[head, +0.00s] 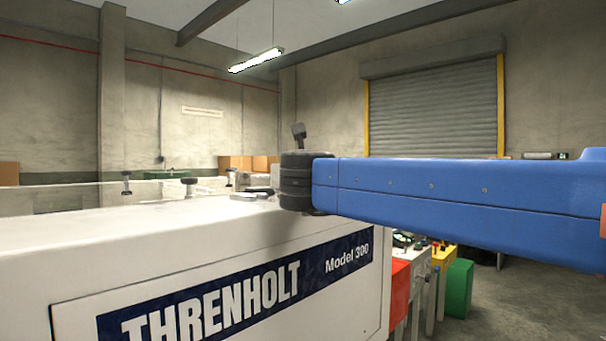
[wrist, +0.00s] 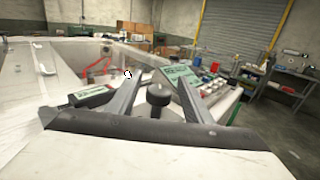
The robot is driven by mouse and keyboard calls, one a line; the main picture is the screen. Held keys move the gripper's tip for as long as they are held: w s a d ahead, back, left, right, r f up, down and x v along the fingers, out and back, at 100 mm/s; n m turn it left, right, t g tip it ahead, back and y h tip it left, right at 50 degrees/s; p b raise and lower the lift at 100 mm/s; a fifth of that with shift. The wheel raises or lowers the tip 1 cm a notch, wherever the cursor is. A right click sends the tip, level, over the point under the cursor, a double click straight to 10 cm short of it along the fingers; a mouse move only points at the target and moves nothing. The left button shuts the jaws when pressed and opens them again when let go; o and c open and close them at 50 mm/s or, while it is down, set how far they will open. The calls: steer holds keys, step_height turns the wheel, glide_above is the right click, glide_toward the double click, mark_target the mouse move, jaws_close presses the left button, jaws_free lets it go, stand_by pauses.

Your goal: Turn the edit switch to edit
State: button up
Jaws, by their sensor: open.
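My gripper (wrist: 157,80) shows in the wrist view with its two grey fingers spread apart, open. A round black knob (wrist: 158,95) shows between the fingers, and I cannot tell whether they touch it. Beyond it is a control panel with a green screen (wrist: 181,79) and a row of pale round buttons or knobs (wrist: 211,83). I cannot tell which of these is the edit switch, and no label is readable. In the head view the white machine marked THRENHOLT Model 300 (head: 230,240) fills the front. My blue arm covers the right side, and my gripper is not clear there.
Black knobs on posts (head: 190,186) stand on the machine's far side. A workbench with shelves (wrist: 262,90) is at the right in the wrist view. Red, yellow and green units (head: 459,287) stand beyond the machine, with open floor (head: 535,300) to their right.

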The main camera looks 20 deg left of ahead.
steer(key=v, duration=1.4)
steer(key=shift+s, duration=0.3)
steer(key=w+d+f+n+g+y, duration=0.1)
steer(key=w+d+f+n+y, duration=0.15)
steer(key=d+n, duration=0.5)
steer(key=w+d+f+n+g+y, duration=0.1)
steer(key=w+d+f+n, duration=0.15)
steer(key=d+n, duration=0.55)
steer(key=s+d+f+n+g+h, duration=0.2)
steer(key=s+d+f+n, duration=0.15)
steer(key=d+f, duration=0.5)
steer(key=s+d+f+n+g+h, duration=0.25)
steer(key=d+f+n, duration=0.3)
steer(key=f, duration=0.55)
steer(key=s+d+f+n+g+h, duration=0.1)
steer(key=s+d+f+n, duration=0.3)
steer(key=d+f, duration=0.45)
steer(key=s+d+f+n+g+h, duration=0.3)
steer(key=s+d+f+g+h, duration=0.1)
steer(key=s+d+f, duration=0.8)
steer(key=shift+f+h, duration=0.4)
steer(key=shift+f, duration=0.15)
